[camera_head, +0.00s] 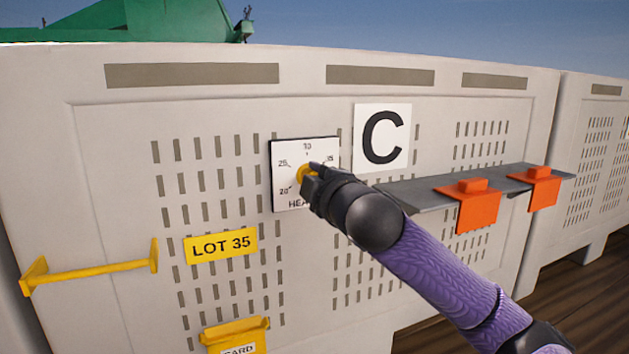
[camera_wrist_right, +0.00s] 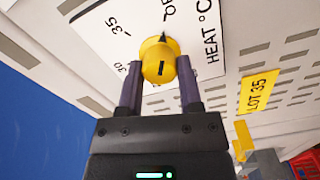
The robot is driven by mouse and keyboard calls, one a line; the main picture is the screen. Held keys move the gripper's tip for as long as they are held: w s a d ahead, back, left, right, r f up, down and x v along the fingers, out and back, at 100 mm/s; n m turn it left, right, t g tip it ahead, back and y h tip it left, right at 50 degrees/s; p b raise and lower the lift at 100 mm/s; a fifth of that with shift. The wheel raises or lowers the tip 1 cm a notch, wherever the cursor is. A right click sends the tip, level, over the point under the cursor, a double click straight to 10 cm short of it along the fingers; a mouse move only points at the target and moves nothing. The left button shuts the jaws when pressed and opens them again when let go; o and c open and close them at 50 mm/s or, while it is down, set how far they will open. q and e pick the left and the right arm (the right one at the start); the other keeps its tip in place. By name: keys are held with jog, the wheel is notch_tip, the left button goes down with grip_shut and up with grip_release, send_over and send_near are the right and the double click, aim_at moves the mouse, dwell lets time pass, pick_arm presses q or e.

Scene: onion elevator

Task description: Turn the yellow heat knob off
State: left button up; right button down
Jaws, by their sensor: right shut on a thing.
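The yellow heat knob (camera_head: 305,174) sits on a white dial plate (camera_head: 290,152) marked with temperatures and the word HEAT, on the front of a pale crate. In the right wrist view the knob (camera_wrist_right: 158,62) shows between the two fingers of my right gripper (camera_wrist_right: 160,80), which is shut on it. A dark pointer mark on the knob faces up and slightly right in that view. In the head view my right gripper (camera_head: 312,183) covers the lower right of the dial, so part of its scale is hidden. My left gripper is not in view.
A sign with a letter C (camera_head: 382,137) is right of the dial. A grey shelf (camera_head: 420,192) with orange clips (camera_head: 478,205) juts out at right. A yellow LOT 35 label (camera_head: 221,246), a yellow bar (camera_head: 95,271) and a yellow card holder (camera_head: 235,333) are at lower left.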

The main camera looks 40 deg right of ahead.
jog(key=shift+c, duration=1.3)
grip_release()
jog(key=b+v, duration=0.6)
jog(key=v, duration=0.4)
